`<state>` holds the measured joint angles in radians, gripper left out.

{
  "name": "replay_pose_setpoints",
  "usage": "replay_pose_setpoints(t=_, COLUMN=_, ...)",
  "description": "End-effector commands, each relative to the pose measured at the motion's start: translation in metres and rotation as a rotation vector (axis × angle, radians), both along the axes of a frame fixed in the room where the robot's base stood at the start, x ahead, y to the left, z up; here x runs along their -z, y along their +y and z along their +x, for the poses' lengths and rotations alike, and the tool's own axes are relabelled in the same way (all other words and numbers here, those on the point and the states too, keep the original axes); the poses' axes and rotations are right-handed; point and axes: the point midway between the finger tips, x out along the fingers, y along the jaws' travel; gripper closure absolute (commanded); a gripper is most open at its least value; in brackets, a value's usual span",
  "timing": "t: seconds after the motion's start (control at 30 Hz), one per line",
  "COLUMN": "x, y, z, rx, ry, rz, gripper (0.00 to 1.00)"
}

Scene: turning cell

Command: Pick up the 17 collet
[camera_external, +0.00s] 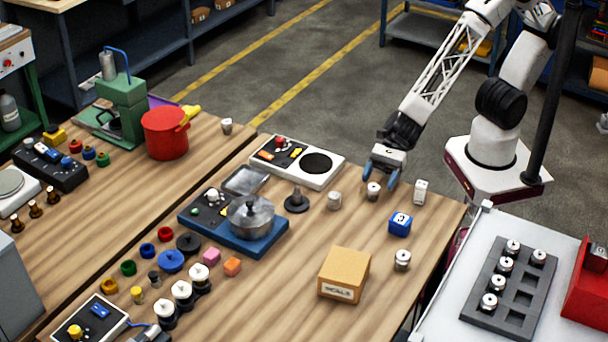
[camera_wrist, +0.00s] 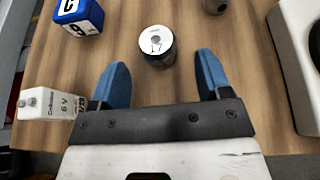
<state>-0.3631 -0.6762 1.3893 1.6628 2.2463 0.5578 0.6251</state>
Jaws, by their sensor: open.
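A small silver collet (camera_external: 373,191) with a dark lower part stands upright on the wooden table, just below my gripper (camera_external: 381,178). In the wrist view this collet (camera_wrist: 157,44) is just beyond the blue fingertips of my gripper (camera_wrist: 161,62), roughly centred between them. Its top marking is too small to read, so I cannot tell whether it says 17. My gripper is open and empty, pointing down at the table. Similar collets stand nearby: one to the left (camera_external: 334,200), one nearer the front (camera_external: 402,260) and one farther left (camera_external: 227,126).
A white battery block (camera_wrist: 50,103) stands close to the left finger. A blue lettered cube (camera_external: 400,223) and a cardboard box (camera_external: 344,273) are nearer the front. A white-and-black unit (camera_external: 296,162) is left. A grey tray (camera_external: 481,311) at right holds several collets.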

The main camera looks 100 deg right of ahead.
Motion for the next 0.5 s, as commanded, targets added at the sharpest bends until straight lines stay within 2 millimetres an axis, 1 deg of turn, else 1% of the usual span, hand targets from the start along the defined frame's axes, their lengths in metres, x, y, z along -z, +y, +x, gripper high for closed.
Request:
replay_pose_setpoints(t=0.2, x=0.010, y=0.019, z=0.015, rx=-0.002, ry=0.001, rz=0.001, gripper=0.29)
replay_pose_setpoints(t=0.33, x=0.014, y=0.025, z=0.021, rx=-0.001, ry=0.000, rz=0.000, gripper=0.29)
replay_pose_setpoints(t=0.5, x=0.015, y=0.027, z=0.023, rx=0.000, ry=0.001, rz=-0.001, gripper=0.29)
